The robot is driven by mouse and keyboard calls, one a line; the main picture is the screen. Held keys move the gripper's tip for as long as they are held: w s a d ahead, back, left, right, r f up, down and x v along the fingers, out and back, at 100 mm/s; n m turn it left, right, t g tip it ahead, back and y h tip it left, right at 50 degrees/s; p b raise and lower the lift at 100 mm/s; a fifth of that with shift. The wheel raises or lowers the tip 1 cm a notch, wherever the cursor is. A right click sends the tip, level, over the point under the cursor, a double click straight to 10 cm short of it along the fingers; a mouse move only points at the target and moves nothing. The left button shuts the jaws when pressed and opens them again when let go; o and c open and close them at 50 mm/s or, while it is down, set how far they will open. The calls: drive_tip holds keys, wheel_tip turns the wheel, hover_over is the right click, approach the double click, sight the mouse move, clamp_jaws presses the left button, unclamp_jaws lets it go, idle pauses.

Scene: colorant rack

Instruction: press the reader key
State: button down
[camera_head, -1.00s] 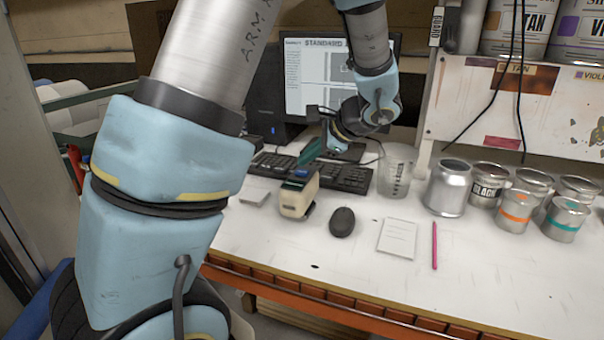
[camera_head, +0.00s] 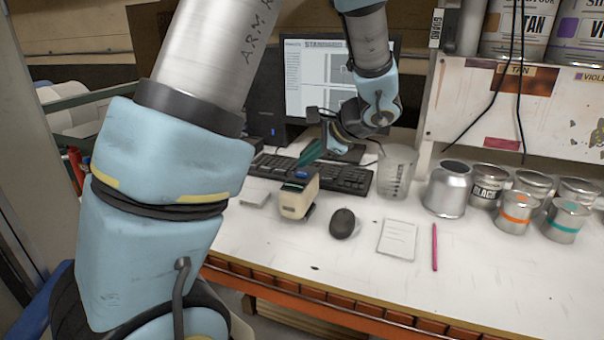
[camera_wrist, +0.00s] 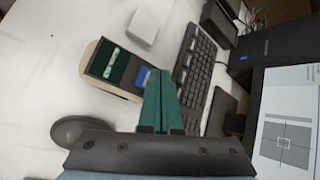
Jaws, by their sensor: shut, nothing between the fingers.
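The reader (camera_head: 294,204) is a small cream device with a dark green top, standing on the white bench in front of the keyboard. Its blue key (camera_head: 301,174) is at the end of the top nearer the keyboard. In the wrist view the reader (camera_wrist: 103,68) is left of centre, with the blue key (camera_wrist: 142,77) at its right end. My gripper (camera_head: 304,162) has green fingers, shut and empty, just above the key. In the wrist view the fingertips (camera_wrist: 161,73) appear beside the key and partly cover it. I cannot tell whether they touch it.
A black keyboard (camera_head: 345,179) and a monitor (camera_head: 305,75) are behind. A dark mouse (camera_head: 343,223), a paper note (camera_head: 397,239) and a pink pencil (camera_head: 434,247) lie to the right. A clear beaker (camera_head: 396,172) and several metal cans stand further right.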

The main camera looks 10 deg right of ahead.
sight(306, 174)
idle(0.7)
drive_tip(key=shift+f+b, duration=0.4)
drive_tip(key=shift+f+b, duration=0.3)
drive_tip(key=shift+f, duration=0.1)
idle(0.4)
drive_tip(key=shift+r, duration=0.1)
drive_tip(key=shift+r+p, duration=0.6)
drive_tip(key=shift+r, duration=0.15)
wheel_tip(306, 174, up, 5)
drive_tip(key=p, duration=0.4)
idle(0.8)
